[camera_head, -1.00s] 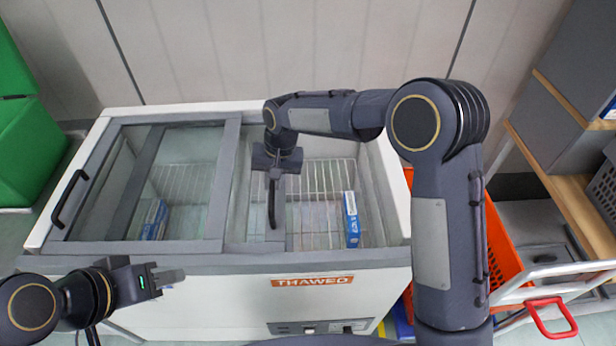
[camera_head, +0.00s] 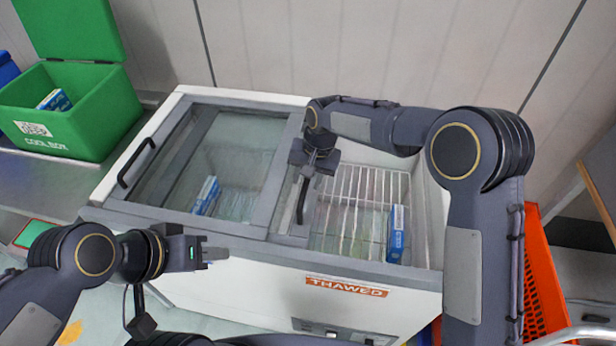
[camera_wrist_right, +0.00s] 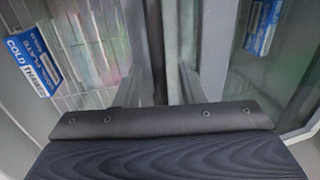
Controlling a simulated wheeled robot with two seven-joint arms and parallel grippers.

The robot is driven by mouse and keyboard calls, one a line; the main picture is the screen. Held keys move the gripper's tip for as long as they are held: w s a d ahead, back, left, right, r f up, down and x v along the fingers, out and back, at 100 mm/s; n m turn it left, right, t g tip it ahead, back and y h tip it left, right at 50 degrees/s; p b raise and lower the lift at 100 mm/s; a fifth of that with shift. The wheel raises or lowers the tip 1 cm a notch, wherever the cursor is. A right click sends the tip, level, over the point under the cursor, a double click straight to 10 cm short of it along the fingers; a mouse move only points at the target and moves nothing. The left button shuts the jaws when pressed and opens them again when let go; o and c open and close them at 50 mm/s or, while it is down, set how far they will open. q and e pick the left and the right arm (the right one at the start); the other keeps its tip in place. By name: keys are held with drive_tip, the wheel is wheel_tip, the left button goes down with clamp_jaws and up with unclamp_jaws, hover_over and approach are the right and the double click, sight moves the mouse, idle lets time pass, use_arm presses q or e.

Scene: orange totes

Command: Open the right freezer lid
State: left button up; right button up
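The white chest freezer (camera_head: 250,262) has two sliding glass lids. The right lid (camera_head: 292,228) is slid left, overlapping the left lid (camera_head: 215,165), and the right compartment lies open. My right gripper (camera_head: 308,178) is at the right lid's dark upright handle (camera_head: 301,200). In the right wrist view the fingers of my right gripper (camera_wrist_right: 160,88) stand apart over the grey lid frame (camera_wrist_right: 182,30); firm contact with the handle is not clear. My left gripper (camera_head: 208,254) hovers in front of the freezer's left front, empty; its finger gap is not clear.
A blue box (camera_head: 396,235) stands in the open wire basket (camera_head: 350,205); another blue box (camera_head: 206,195) shows through the left glass. A green tote (camera_head: 75,115) is on the metal table at left. An orange crate (camera_head: 540,275) stands right of the freezer.

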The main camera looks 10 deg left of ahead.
drive_tip(key=shift+d+r, duration=0.1)
wheel_tip(320, 180, up, 8)
drive_tip(key=d, duration=0.1)
drive_tip(key=shift+d+f+b, duration=0.2)
drive_tip(key=shift+f+b, duration=0.05)
drive_tip(key=shift+b, duration=0.1)
idle(0.4)
drive_tip(key=s+d+r+t+y, duration=0.1)
drive_tip(key=s+d+r, duration=0.35)
drive_tip(key=d, duration=0.45)
drive_tip(key=s+d+r+t+y, duration=0.1)
drive_tip(key=s+d+r, duration=0.35)
drive_tip(key=d, duration=0.45)
drive_tip(key=s+d+f+t, duration=0.1)
drive_tip(key=s+d, duration=0.2)
drive_tip(key=s, duration=0.3)
drive_tip(key=s+d+f+t, duration=0.1)
drive_tip(key=s+d+f, duration=0.1)
drive_tip(key=s, duration=0.5)
drive_tip(key=s+d+f+m+t, duration=0.1)
drive_tip(key=s+d+f, duration=0.1)
drive_tip(key=s, duration=0.4)
drive_tip(key=shift+s+d+f, duration=0.15)
drive_tip(key=shift+s+d, duration=0.05)
drive_tip(key=shift+d, duration=0.6)
